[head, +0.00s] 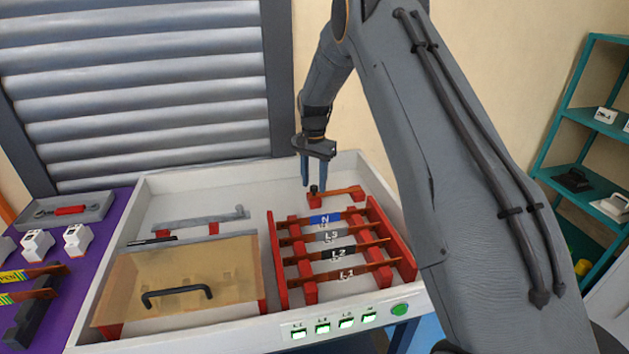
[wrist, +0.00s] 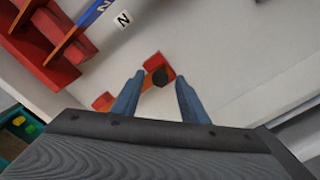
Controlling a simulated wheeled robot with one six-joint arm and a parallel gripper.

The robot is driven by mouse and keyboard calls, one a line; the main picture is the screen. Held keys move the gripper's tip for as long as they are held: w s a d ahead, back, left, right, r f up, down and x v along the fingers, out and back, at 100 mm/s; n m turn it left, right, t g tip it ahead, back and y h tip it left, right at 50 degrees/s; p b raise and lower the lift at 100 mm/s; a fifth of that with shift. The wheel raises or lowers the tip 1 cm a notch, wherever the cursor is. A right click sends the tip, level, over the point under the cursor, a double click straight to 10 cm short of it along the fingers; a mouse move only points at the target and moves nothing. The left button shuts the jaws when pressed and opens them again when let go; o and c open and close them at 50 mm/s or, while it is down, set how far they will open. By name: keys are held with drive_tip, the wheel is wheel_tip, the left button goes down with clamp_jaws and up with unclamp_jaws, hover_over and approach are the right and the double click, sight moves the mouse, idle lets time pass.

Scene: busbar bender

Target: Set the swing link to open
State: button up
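A short copper-coloured link (head: 345,190) with a black knob (head: 314,188) lies on red blocks at the back right of the white tray, behind the busbar rack. I take it to be the swing link. My gripper (head: 313,184) points down over the knob. Its two blue fingers (wrist: 156,88) are apart, one to each side of the knob, with visible gaps. My gripper holds nothing.
The red rack (head: 274,250) carries several bars labelled N, L3, L2 and L1. A grey bar (head: 195,221) lies on red mounts at the back left. A clear-topped cover (head: 180,275) with a black handle is in front. Green indicators (head: 322,328) line the tray's front.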

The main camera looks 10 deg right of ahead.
drive_tip(key=shift+f, duration=0.3)
clamp_jaws()
